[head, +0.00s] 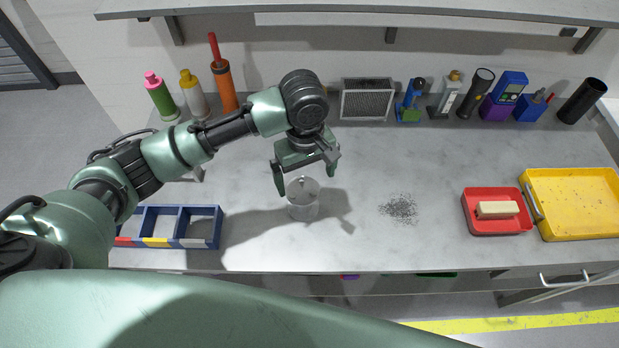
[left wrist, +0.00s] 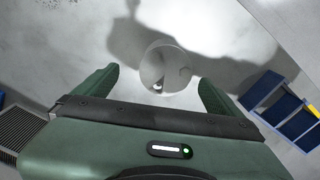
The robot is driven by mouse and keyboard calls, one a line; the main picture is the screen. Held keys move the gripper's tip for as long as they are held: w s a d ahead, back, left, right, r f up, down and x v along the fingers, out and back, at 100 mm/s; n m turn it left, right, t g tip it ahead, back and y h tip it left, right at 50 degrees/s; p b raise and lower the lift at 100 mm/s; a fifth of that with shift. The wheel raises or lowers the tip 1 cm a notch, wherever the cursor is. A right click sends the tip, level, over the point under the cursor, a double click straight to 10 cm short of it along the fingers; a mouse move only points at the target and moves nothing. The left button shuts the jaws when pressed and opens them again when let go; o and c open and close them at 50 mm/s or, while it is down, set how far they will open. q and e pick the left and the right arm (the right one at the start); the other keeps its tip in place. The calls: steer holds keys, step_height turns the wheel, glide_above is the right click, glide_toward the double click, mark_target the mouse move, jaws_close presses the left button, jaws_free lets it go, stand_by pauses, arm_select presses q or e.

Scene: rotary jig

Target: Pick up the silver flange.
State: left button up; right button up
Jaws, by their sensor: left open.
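A pale grey round piece, which looks like the silver flange (head: 303,193), stands on the grey worktop in front of my left gripper. It also shows in the left wrist view (left wrist: 160,62) as a round disc with a small opening and a darker wedge on its face. My left gripper (head: 305,177) is open and points down, above and just behind the piece in the head view. In the left wrist view the piece lies between and slightly beyond the two fingertips (left wrist: 158,78), with nothing held. My right gripper is not in view.
A blue divided bin (head: 180,212) is to the left. A patch of grey shavings (head: 400,208) lies to the right, then a red tray (head: 480,228) with a tan block and a yellow tray (head: 575,215). Bottles and tools line the back wall. The worktop's middle is mostly clear.

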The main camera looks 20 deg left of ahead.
mark_target(303, 191)
arm_select(q)
steer(key=shift+a+f, duration=0.1)
steer(key=shift+f, duration=0.15)
steer(key=f, duration=0.1)
steer(key=s+f+p, duration=0.1)
steer(key=f, duration=0.1)
steer(key=shift+a+f+p, duration=0.2)
steer(key=shift+f+p, duration=0.1)
step_height(303, 191, down, 3)
steer(key=shift+w+r, duration=0.1)
steer(key=shift+r, duration=0.1)
steer(key=shift+f, duration=0.3)
steer(key=c, duration=1.7)
steer(key=shift+c, duration=0.3)
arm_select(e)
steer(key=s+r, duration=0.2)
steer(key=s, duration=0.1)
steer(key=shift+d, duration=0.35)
